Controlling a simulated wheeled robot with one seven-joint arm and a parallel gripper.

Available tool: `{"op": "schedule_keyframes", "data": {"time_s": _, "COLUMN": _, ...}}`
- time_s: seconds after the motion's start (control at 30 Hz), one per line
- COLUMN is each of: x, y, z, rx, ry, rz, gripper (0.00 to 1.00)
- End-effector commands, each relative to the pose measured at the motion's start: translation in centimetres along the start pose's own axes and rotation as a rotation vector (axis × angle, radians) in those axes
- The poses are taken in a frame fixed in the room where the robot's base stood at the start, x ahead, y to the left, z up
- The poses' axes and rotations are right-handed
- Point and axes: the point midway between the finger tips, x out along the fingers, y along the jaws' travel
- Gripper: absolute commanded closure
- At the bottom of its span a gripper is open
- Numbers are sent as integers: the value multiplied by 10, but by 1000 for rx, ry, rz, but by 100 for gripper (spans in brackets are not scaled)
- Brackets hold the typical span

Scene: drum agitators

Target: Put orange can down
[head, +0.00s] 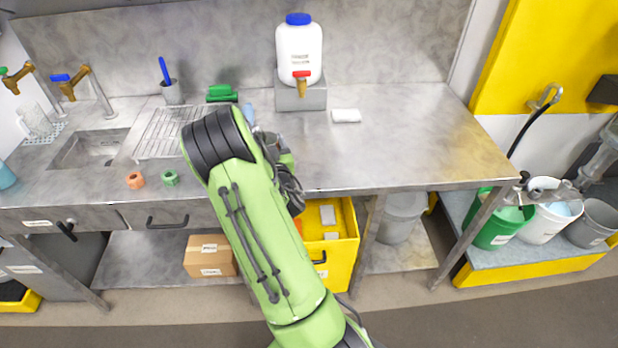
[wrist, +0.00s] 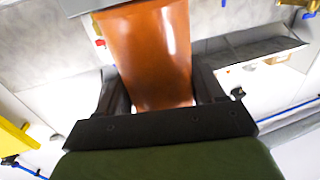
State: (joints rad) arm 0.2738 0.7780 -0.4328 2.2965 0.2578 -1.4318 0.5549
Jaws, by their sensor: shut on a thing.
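The orange can (wrist: 147,50) fills the upper middle of the wrist view, its smooth side facing the camera. My gripper (wrist: 160,88) is shut on it, with one dark finger on each side. The upper end of the can runs behind a grey edge at the top of that view. In the head view my green arm hides the gripper and most or all of the can. A small orange patch (head: 298,225) shows beside the arm at the yellow bin; I cannot tell whether it is the can.
The steel counter (head: 420,150) has free room at right. On it stand a white jug (head: 299,50) on a grey block, a white pad (head: 346,115), a wire rack (head: 160,132), and orange (head: 135,180) and green (head: 170,178) nuts near the front edge. A yellow bin (head: 343,262) stands below.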

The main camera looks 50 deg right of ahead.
Motion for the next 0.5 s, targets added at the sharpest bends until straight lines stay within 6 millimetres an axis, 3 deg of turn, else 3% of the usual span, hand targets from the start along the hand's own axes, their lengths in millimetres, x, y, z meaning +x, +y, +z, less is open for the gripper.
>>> {"op": "schedule_keyframes", "data": {"time_s": 0.03, "x": 1, "y": 22, "z": -4, "rx": -1, "ry": 1, "rz": 42, "gripper": 64}}
{"op": "schedule_keyframes", "data": {"time_s": 0.2, "x": 1, "y": 78, "z": -10, "rx": 0, "ry": 5, "rz": 150, "gripper": 64}}
{"op": "schedule_keyframes", "data": {"time_s": 0.33, "x": -2, "y": 104, "z": -12, "rx": 0, "ry": 7, "rz": 201, "gripper": 64}}
{"op": "schedule_keyframes", "data": {"time_s": 0.5, "x": -3, "y": 114, "z": -8, "rx": 1, "ry": 8, "rz": 221, "gripper": 64}}
